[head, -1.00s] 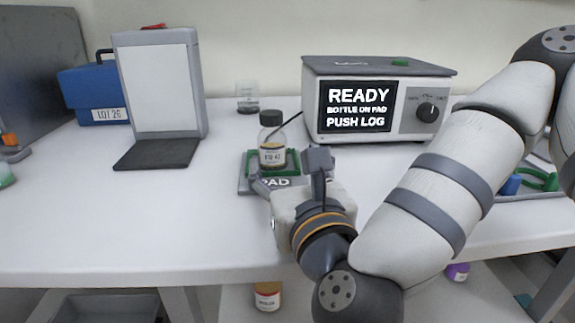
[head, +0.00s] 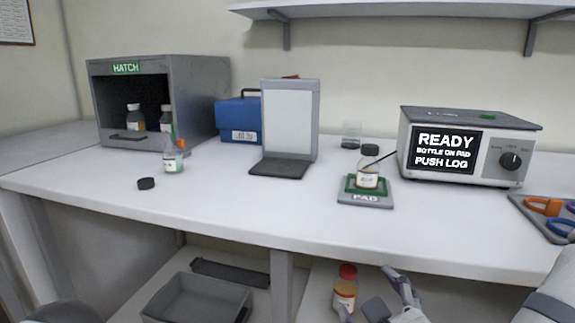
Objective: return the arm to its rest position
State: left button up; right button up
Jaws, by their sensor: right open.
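My right gripper (head: 385,293) is low in the head view, in front of the table's front edge. It is open and empty. Part of my right arm shows at the lower right corner. My left gripper is not in view. A capped bottle (head: 368,171) with a pale label stands upright on the green-rimmed pad (head: 365,200), apart from the gripper. The tester (head: 470,145) behind it to the right has a screen reading "READY, BOTTLE ON PAD, PUSH LOG".
The open hatch (head: 195,80) holds two bottles. A dropper bottle (head: 173,160) and black cap (head: 146,183) stand before it. A grey bin (head: 195,300) and red-capped bottle (head: 345,288) are below.

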jog(key=s+f+n+g+y+p, duration=0.1)
jog(key=s+f+n+g, duration=0.3)
jog(key=s+f+n, duration=0.4)
jog(key=s+f+n+g+p, duration=0.1)
jog(key=s+f+n+g, duration=0.35)
jog(key=f, duration=0.45)
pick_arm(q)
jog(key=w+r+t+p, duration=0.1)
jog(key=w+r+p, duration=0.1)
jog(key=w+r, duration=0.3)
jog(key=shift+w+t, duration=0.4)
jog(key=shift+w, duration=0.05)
pick_arm(e)
jog(key=s+d+f+n+g, duration=0.2)
jog(key=s+n, duration=0.3)
jog(key=s, duration=0.3)
jog(key=s+d+f+n+g+h, duration=0.1)
jog(key=s+d+f+n+g, duration=0.2)
jog(key=s, duration=0.5)
jog(key=s+d+f+n+g, duration=0.2)
jog(key=s+d+n, duration=0.3)
jog(key=s+n, duration=0.3)
jog(key=shift+s+f+g+h, duration=0.2)
jog(key=shift+s+g+h, duration=0.25)
jog(key=shift+g, duration=0.3)
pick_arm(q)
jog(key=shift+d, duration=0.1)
